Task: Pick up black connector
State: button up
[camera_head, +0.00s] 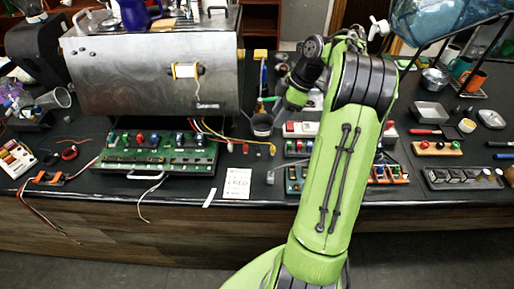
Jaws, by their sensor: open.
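My green arm rises from the bottom of the head view and bends over the counter, with its dark wrist joints near the metal brewer. My gripper's fingers do not show; the arm hides that area. Colored wires come out of the brewer and end in small connectors on the counter, among them a yellow one (272,149) and a red one (230,147). A small dark piece (245,148) lies between them and may be the black connector, but it is too small to be sure.
The metal brewer (150,75) stands at the back left, with a green circuit board (155,165) before it. A white printed card (237,183) lies near the front edge. Trays, bowls and tools crowd the right. A black cup (262,126) stands near the wires.

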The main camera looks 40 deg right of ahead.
jog(key=b, duration=0.2)
send_over(259, 147)
jog(key=s+d, duration=0.2)
notch_tip(259, 147, down, 8)
jog(key=x, duration=0.6)
jog(key=shift+w+d+f+b, duration=0.1)
jog(key=shift+d+f+b, duration=0.05)
jog(key=shift+f+b, duration=0.15)
grip_shut()
